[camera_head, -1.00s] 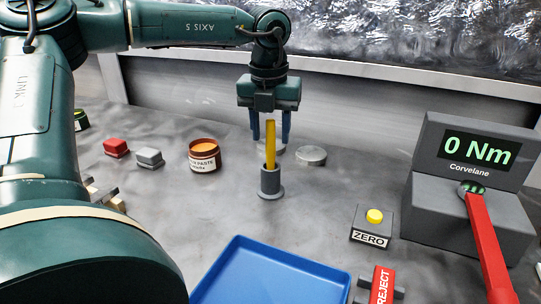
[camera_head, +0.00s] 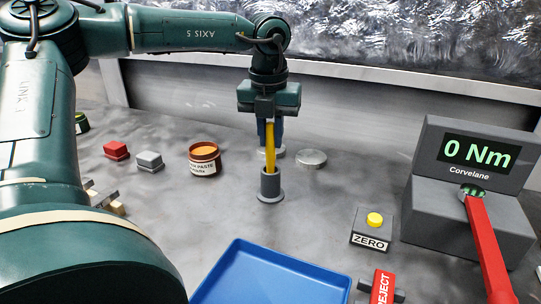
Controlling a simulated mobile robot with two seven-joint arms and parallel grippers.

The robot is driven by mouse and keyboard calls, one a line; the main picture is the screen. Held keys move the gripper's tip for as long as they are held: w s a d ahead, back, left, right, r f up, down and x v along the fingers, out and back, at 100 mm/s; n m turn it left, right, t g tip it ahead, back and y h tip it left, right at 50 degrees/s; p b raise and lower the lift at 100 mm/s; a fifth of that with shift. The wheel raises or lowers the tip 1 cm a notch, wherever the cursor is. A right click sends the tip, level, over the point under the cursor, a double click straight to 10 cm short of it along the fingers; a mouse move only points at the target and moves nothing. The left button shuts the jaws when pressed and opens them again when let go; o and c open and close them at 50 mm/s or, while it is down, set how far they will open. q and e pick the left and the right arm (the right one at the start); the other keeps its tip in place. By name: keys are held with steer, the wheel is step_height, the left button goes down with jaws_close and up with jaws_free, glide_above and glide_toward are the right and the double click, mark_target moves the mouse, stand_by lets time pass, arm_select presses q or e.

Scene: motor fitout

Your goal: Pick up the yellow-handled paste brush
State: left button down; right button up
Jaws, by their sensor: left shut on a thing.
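The yellow-handled paste brush (camera_head: 270,150) stands nearly upright in a small grey holder (camera_head: 271,187), with its lower end hidden inside. My left gripper (camera_head: 270,130) points down from above, its blue fingers closed together at the upper part of the yellow handle. The handle shows in front of the fingers, and the fingers are shut on it. My right gripper is not in view.
An open jar of orange paste (camera_head: 205,159), a red block (camera_head: 116,150) and a grey block (camera_head: 149,161) stand left of the holder. A silver disc (camera_head: 311,159) lies behind right. A blue tray (camera_head: 275,275) is in front. A torque tester (camera_head: 465,200) and a ZERO button box (camera_head: 372,228) are at right.

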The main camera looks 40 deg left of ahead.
arm_select(q)
step_height(320, 180, up, 10)
steer(key=shift+r+p, duration=0.1)
steer(key=shift+p, duration=0.25)
stand_by(0.6)
